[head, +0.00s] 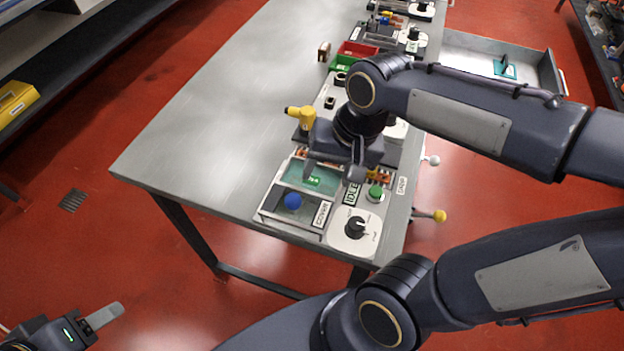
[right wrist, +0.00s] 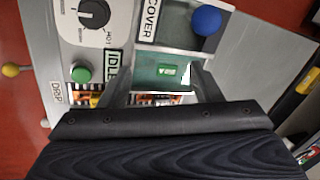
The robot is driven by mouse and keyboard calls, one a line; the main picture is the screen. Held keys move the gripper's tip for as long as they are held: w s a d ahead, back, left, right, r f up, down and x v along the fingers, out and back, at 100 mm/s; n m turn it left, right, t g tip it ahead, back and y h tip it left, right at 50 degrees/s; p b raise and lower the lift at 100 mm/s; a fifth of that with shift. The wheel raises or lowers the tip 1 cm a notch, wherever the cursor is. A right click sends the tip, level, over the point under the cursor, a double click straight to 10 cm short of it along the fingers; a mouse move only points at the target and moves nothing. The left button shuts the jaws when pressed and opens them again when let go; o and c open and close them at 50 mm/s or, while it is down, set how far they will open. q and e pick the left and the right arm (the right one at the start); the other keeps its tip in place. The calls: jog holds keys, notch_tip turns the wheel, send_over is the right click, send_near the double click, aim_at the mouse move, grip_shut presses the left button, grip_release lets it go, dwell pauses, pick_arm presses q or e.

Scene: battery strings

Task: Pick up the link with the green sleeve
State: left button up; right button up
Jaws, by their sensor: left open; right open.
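No link with a green sleeve can be made out for certain. A small green piece with a white mark (head: 314,181) lies in the teal-floored bay at the table's near end; it also shows in the right wrist view (right wrist: 167,71). My right gripper (head: 333,171) is open above this bay, its fingers on either side of the green piece in the right wrist view (right wrist: 160,86), with nothing visible between them. Orange-and-black parts (right wrist: 150,99) beside the bay are partly hidden by the gripper. My left gripper (head: 100,318) is open, low at the left, away from the table.
A blue knob (head: 292,201) and a COVER label (head: 322,214) sit beside the bay. A green button (head: 375,191), IDLE sign and black dial (head: 356,227) are at its right. A yellow handle (head: 300,115) stands behind. The table's left side (head: 215,110) is clear.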

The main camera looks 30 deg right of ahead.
aim_at(311, 179)
jog(key=w+m, duration=0.1)
jog(key=w+m+g+h, duration=0.1)
jog(key=w, duration=0.1)
jog(key=w+m, duration=0.1)
jog(key=w, duration=0.1)
jog(key=shift+w+a+g+h, duration=0.1)
jog(key=shift+a+g+h, duration=0.15)
jog(key=shift+g+h, duration=0.05)
jog(key=shift+w, duration=0.35)
jog(key=shift+w+f+m+h, duration=0.15)
jog(key=shift+f+m+h, duration=0.15)
jog(key=f, duration=0.7)
jog(key=shift+s+f, duration=0.2)
jog(key=shift+s, duration=0.1)
jog(key=c, duration=1.1)
